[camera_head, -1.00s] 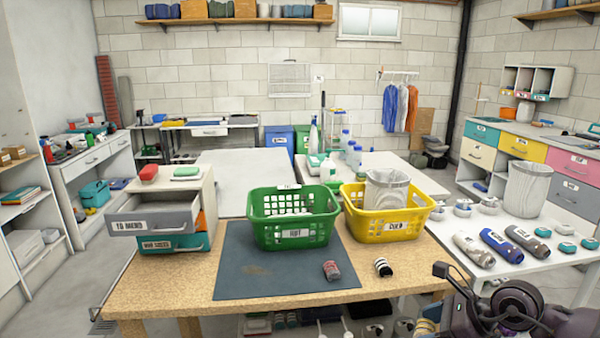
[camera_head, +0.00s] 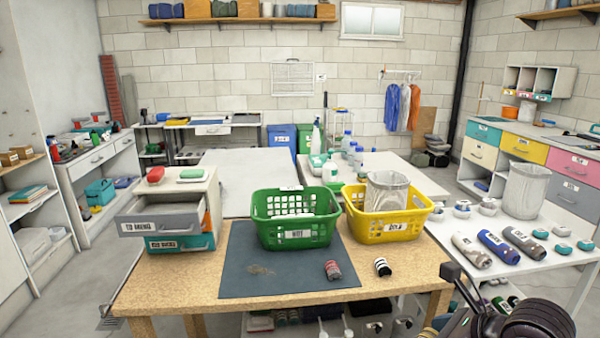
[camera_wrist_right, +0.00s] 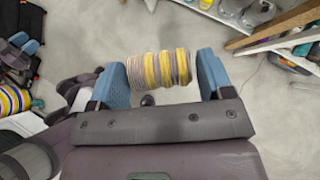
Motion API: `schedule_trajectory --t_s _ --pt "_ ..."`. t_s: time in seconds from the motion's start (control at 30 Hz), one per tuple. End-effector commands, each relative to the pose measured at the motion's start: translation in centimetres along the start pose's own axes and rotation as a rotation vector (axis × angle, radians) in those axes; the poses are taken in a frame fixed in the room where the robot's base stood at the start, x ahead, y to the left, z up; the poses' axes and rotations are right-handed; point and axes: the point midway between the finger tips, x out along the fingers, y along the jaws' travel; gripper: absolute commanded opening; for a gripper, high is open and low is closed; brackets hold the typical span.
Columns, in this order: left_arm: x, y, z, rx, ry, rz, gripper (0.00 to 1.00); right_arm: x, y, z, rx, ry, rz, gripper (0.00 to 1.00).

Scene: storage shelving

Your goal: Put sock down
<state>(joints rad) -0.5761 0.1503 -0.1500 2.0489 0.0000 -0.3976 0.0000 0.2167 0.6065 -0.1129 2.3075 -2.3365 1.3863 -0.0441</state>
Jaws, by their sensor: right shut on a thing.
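My right gripper (camera_wrist_right: 160,78) has its blue fingers shut on a rolled sock (camera_wrist_right: 160,69) with yellow, grey and white stripes, held above a pale floor in the right wrist view. In the head view only dark parts of my right arm show at the lower right. On the wooden table lie a red-grey rolled sock (camera_head: 333,270), on the dark mat (camera_head: 270,285), and a black-and-white rolled sock (camera_head: 382,267), right of the mat. A green basket (camera_head: 296,240) and a yellow basket (camera_head: 390,228) stand behind them. My left gripper is not in view.
A drawer unit (camera_head: 175,243) with an open upper drawer stands at the table's left end. A white table (camera_head: 525,240) on the right holds several rolled items and a bin (camera_head: 527,190). A shelf edge (camera_wrist_right: 275,25) shows at upper right in the wrist view.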

Motion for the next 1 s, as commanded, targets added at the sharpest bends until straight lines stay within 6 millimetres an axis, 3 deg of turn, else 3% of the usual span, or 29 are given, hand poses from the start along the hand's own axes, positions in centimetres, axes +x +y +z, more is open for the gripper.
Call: schedule_trajectory --t_s 0.3,1.0 --pt "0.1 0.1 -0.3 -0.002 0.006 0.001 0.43 -0.2 0.5 0.2 0.146 -0.002 -0.143 0.47" --pt "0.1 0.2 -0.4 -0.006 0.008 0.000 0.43 0.0 1.1 0.0 0.139 0.001 -0.138 0.47"
